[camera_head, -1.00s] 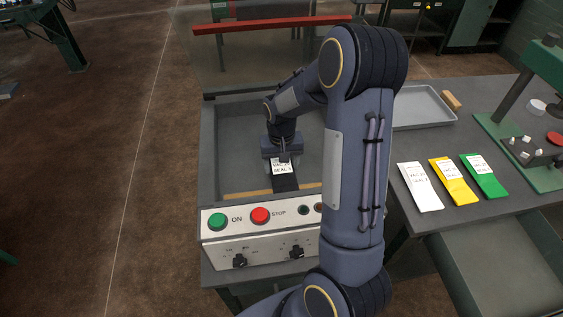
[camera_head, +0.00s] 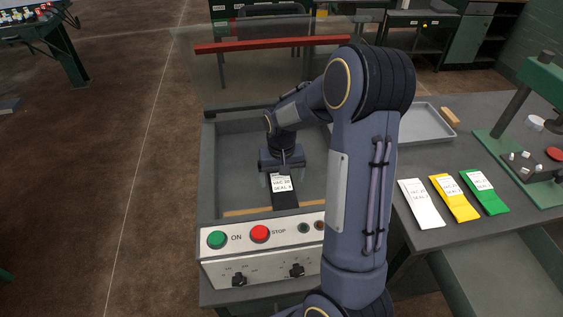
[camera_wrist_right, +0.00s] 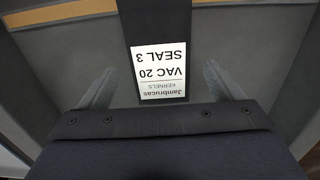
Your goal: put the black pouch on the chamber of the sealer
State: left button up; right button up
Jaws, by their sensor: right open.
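The black pouch (camera_head: 284,198) with a white label lies in the chamber (camera_head: 235,180) of the sealer, with one end near the tan bar at the chamber's front. My right gripper (camera_head: 284,172) is just above the pouch's far end, open. In the right wrist view the pouch (camera_wrist_right: 165,22) lies between the spread fingers (camera_wrist_right: 158,88), with a gap on each side. The sealer's clear lid (camera_head: 250,80) with a red bar stands raised behind. My left gripper is not in view.
The front panel (camera_head: 262,240) carries a green and a red button. White (camera_head: 421,203), yellow (camera_head: 455,197) and green (camera_head: 484,191) pouches lie on the table at right. A grey tray (camera_head: 425,125) is behind them, with a green press (camera_head: 530,130) at far right.

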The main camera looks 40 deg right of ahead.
aim_at(281, 184)
notch_tip(281, 184, up, 10)
jog(key=s+a+r+n+t+y, duration=0.1)
jog(key=s+a+n+t+y, duration=0.1)
jog(key=s+a, duration=0.5)
jog(key=s+a+r+n+t+y, duration=0.1)
jog(key=s+a+r+n+t, duration=0.1)
jog(key=s+a, duration=0.6)
jog(key=s+t, duration=0.1)
jog(key=s, duration=0.3)
jog(key=shift+s+a+r+t+y+b, duration=0.25)
jog(key=shift+r+t+y+b, duration=0.05)
jog(key=shift+y, duration=0.1)
